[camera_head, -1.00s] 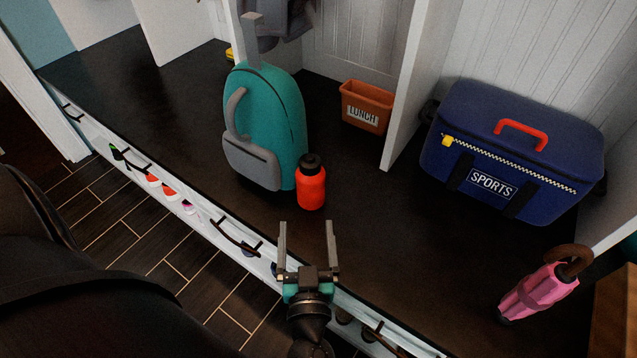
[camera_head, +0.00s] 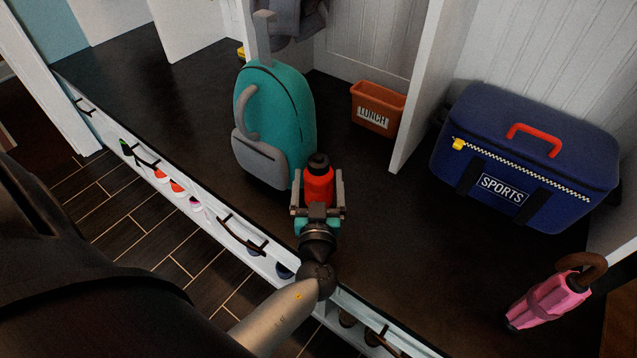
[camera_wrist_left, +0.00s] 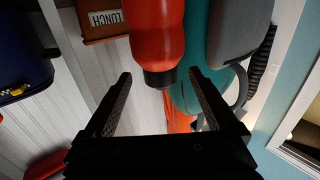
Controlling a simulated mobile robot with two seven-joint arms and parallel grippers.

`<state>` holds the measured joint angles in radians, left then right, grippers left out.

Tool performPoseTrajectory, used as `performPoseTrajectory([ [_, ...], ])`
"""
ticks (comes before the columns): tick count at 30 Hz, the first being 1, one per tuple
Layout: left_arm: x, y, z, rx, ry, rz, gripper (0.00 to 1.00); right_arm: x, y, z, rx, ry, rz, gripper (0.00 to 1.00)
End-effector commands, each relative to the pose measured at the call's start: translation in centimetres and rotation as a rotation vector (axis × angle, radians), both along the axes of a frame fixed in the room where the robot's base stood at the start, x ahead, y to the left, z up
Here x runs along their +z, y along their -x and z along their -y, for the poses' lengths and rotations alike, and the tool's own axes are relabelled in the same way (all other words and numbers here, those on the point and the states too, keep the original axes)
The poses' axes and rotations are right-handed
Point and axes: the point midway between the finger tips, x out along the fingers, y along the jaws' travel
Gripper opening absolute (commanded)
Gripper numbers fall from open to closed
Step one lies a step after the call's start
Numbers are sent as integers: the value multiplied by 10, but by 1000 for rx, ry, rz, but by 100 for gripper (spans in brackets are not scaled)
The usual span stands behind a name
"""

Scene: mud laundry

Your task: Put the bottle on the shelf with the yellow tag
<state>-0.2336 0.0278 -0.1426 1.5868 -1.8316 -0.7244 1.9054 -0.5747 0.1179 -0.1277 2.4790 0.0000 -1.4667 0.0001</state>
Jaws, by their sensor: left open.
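The red bottle (camera_head: 319,187) with a black cap stands upright on the dark bench top, in front of the teal backpack. My left gripper (camera_head: 318,178) is open, with one finger on each side of the bottle in the head view. In the left wrist view the bottle (camera_wrist_left: 156,32) appears upside down, its cap between the open fingertips; contact cannot be told. A small yellow thing (camera_head: 240,53) shows at the back behind the backpack, mostly hidden; I cannot tell whether it is a tag. My right gripper is out of view.
The teal backpack (camera_head: 275,120) stands close behind the bottle. An orange LUNCH bin (camera_head: 376,107) stands near a white divider (camera_head: 428,85). A blue SPORTS bag (camera_head: 525,150) and a pink umbrella (camera_head: 548,300) are at the right. Bench top left of the backpack is clear.

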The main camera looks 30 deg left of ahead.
Motion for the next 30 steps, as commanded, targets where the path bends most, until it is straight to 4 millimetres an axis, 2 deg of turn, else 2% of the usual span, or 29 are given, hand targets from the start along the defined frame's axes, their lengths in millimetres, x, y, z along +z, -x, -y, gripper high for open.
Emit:
performPoseTrajectory([
  [3,0,-15,-9,1,0,1,92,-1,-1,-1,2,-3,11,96],
  [6,0,-22,-13,0,1,1,92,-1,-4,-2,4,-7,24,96],
  [14,0,-24,-14,-1,1,-1,92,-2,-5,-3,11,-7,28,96],
  [30,0,-23,-14,-1,0,-1,31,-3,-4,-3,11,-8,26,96],
])
